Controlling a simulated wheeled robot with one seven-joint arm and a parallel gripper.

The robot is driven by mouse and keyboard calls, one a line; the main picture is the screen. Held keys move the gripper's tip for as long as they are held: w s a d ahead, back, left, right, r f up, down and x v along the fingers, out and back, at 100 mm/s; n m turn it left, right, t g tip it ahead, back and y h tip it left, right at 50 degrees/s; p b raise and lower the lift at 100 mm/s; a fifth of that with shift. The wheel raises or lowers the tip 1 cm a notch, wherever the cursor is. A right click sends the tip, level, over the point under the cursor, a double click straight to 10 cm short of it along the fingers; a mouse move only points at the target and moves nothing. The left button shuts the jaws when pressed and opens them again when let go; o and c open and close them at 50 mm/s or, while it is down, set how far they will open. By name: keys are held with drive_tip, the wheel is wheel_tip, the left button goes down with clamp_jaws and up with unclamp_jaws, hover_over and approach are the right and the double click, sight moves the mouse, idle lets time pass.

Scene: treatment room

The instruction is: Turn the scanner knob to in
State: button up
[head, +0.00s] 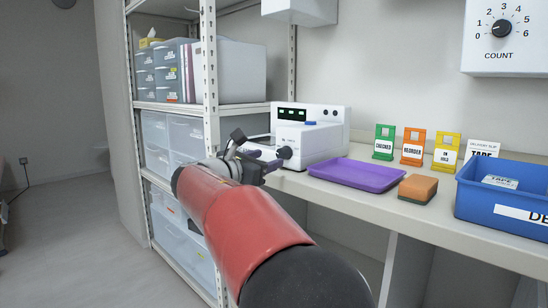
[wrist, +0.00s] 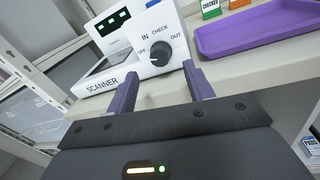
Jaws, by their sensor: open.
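The scanner (head: 322,140) is a white device on the counter, with a dark display and a black knob on its front. In the wrist view, the scanner (wrist: 115,75) shows tilted, with its name on the front edge. Its round knob (wrist: 158,54) has the labels OFF, IN, CHECK and OUT around it. I cannot tell for sure which label the knob points to. My gripper (wrist: 160,70) is open, its two purple fingers apart just in front of the knob, one on each side. In the head view, my gripper (head: 262,157) is partly hidden by my arm.
A purple tray (head: 355,175) lies right of the scanner, with an orange-brown sponge (head: 418,187) and a blue bin (head: 470,200) beyond. Coloured card stands line the wall behind. A metal shelf post (head: 211,80) stands close left of my arm.

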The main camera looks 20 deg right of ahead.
sight(280, 155)
drive_tip(key=x, duration=0.5)
drive_tip(key=shift+w+d, duration=0.1)
drive_tip(key=c, duration=1)
